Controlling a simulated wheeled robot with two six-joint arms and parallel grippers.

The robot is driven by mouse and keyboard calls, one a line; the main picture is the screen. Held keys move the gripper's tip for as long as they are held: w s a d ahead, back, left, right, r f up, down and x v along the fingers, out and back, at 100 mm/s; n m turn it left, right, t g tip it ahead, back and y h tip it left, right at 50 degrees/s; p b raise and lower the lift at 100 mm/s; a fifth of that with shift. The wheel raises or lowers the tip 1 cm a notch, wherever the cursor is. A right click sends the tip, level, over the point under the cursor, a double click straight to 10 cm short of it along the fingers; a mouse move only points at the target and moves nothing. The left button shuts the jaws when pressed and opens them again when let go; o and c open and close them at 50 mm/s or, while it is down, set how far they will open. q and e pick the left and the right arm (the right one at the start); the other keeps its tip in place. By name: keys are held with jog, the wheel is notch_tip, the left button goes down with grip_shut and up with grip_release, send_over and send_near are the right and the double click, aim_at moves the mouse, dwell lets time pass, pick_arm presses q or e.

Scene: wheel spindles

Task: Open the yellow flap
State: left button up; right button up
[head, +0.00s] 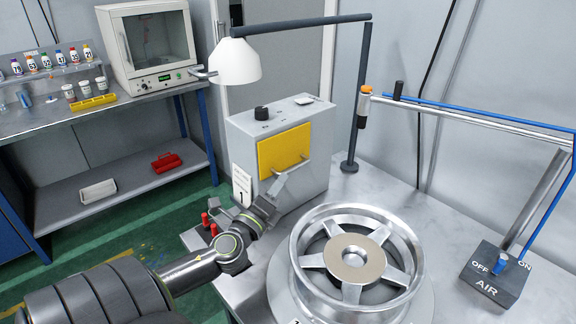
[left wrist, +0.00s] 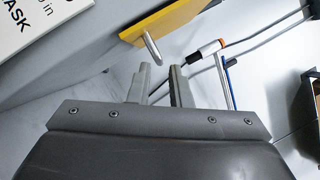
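The yellow flap (head: 283,150) is on the front of a grey box (head: 240,150) on the table and looks closed. In the left wrist view the yellow flap (left wrist: 178,18) is at the top, with a metal handle (left wrist: 152,48) sticking out from it. My left gripper (head: 290,178) is in front of the flap's lower part. In the left wrist view its two fingers (left wrist: 159,76) are apart with nothing between them, and the handle is just beyond the tips. I cannot tell whether they touch it. My right gripper is not in view.
A spoked metal wheel (head: 352,262) lies right of my left arm. A white lamp (head: 236,63) hangs over the box's left side. Red-topped pegs (head: 207,221) are near my wrist. An air switch box (head: 493,273) is at right.

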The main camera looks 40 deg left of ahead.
aim_at(288, 171)
pick_arm(q)
jog(key=shift+p+x, duration=0.55)
jog(key=shift+x, duration=2.1)
jog(key=shift+c, duration=0.5)
grip_shut()
